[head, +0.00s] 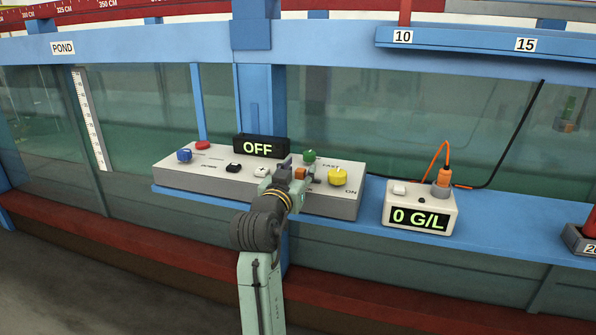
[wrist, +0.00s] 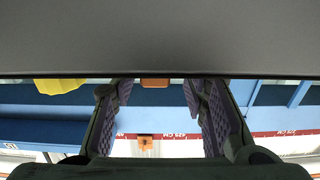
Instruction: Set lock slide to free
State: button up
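A grey control box (head: 338,204) stands on the blue ledge with a display (head: 260,146) reading OFF. A small orange block (head: 300,173) on its top, which looks like the lock slide, is partly hidden by my gripper (head: 287,173) in the head view. I cannot read its labels or tell its setting. In the wrist view the orange block (wrist: 155,83) shows at the edge of the grey surface, between the finger lines. My gripper (wrist: 160,105) is open, its two fingers wide apart with clear gaps to the block. I cannot tell any contact.
A yellow knob (head: 337,177) is right of my gripper, a green knob (head: 309,155) behind it. A blue knob (head: 184,155), red knob (head: 203,145) and black switch (head: 233,168) are left. A meter (head: 419,208) reading 0 G/L stands right. Glass panes rise behind.

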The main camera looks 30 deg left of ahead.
jog(key=v, duration=1.1)
jog(key=shift+s, duration=0.4)
